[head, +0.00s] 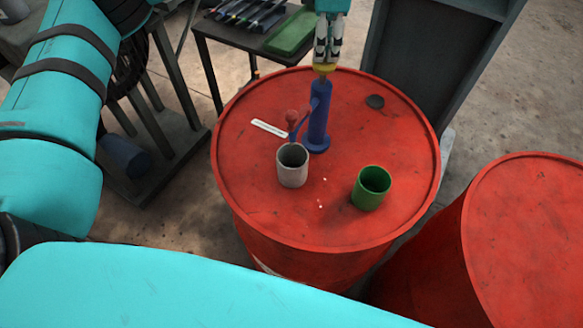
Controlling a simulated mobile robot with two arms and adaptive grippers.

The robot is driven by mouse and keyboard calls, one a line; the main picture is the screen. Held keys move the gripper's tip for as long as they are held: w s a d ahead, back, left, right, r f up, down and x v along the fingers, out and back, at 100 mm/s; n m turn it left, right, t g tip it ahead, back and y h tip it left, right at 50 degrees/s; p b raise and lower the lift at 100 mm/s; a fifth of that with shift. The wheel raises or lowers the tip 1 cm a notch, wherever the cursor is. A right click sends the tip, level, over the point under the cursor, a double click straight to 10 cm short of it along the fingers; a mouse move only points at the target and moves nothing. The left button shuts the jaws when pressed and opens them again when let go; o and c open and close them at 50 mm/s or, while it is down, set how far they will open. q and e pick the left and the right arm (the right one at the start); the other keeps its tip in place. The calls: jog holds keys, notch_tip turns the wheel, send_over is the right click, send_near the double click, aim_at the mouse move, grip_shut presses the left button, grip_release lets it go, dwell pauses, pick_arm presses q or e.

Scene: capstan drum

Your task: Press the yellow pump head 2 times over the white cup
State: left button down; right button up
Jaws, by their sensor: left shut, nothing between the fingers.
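A blue pump (318,120) stands upright on the red drum (250,200), with a yellow pump head (324,68) at its top. My left gripper (326,62) points down with its fingers together, directly over the yellow head. It appears to touch the head, partly hiding it, and holds nothing. The pale grey-white cup (292,168) stands upright on the drum, in front of the pump and to its left. Its inside looks dark. My right gripper is out of view.
A green cup (370,190) stands to the right on the drum. A second red drum (530,230) stands at right, a tool table (250,42) behind.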

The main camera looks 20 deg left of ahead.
pick_arm(q)
jog(key=shift+f+b, duration=0.9)
jog(key=shift+f, duration=0.5)
jog(key=shift+s, duration=0.1)
jog(key=shift+r+p, duration=1.6)
jog(key=shift+r, duration=0.95)
notch_tip(320, 180, up, 6)
jog(key=p, duration=0.4)
